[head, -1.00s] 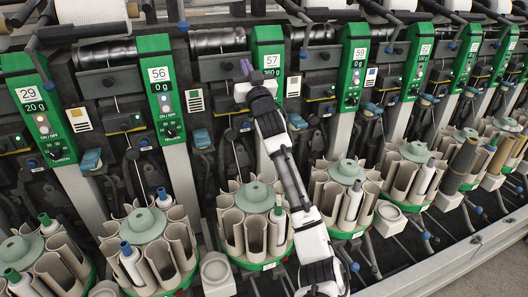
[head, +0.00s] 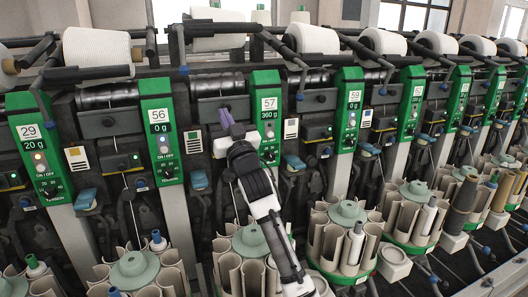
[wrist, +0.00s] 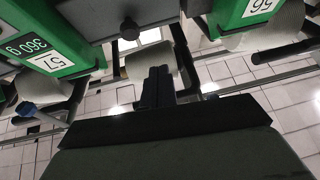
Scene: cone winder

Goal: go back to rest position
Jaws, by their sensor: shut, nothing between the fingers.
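My gripper (head: 226,117) is raised in front of the winder, just left of the green panel marked 57 (head: 269,118). Its purple fingers are together and hold nothing. In the wrist view the closed fingers (wrist: 158,85) point up the picture, with a white yarn package (wrist: 150,64) behind them. My arm reaches up from the bottom of the head view and hides part of the unit below panel 57.
White yarn cones (head: 97,50) sit along the top of the machine. Green panel 56 (head: 160,130) stands to the left and panel 59 (head: 348,110) to the right. Round bobbin magazines (head: 346,236) line the front below. Black cradle arms stick out near the cones.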

